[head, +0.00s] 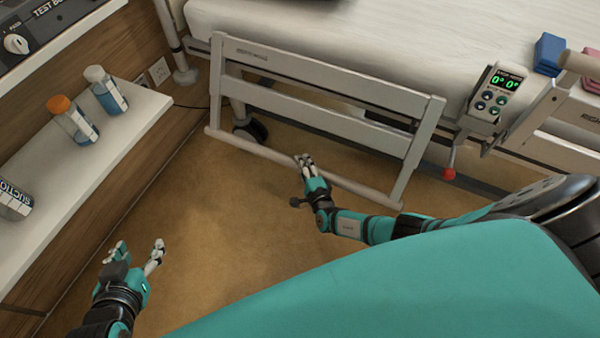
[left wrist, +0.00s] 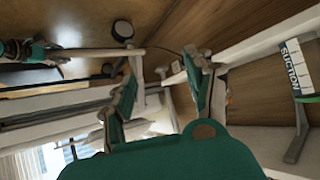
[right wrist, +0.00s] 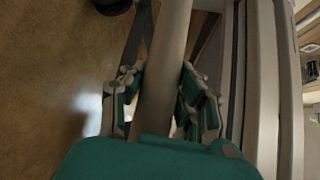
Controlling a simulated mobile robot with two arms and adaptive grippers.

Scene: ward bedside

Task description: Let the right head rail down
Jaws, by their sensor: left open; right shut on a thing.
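The pale head rail (head: 320,103) is at the bed's side, with small lettering on its upper left bar. Its rounded grip bar (head: 255,150) is on the side away from the mattress, low over the floor. My right gripper (head: 305,163) is shut on this grip bar near its middle. In the right wrist view the bar (right wrist: 168,65) runs between the two fingers. A red knob (head: 449,174) sits below the bed frame, right of the rail. My left gripper (head: 138,252) is open and empty, apart from the rail, over the floor beside the shelf.
A hand control (head: 495,92) with a green display hangs at the bed's side beside another rail (head: 570,62). The mattress (head: 350,45) lies behind. On the left, a shelf (head: 70,165) holds bottles (head: 72,120) and a suction-labelled item (head: 14,203). Floor (head: 215,225) between the grippers is clear.

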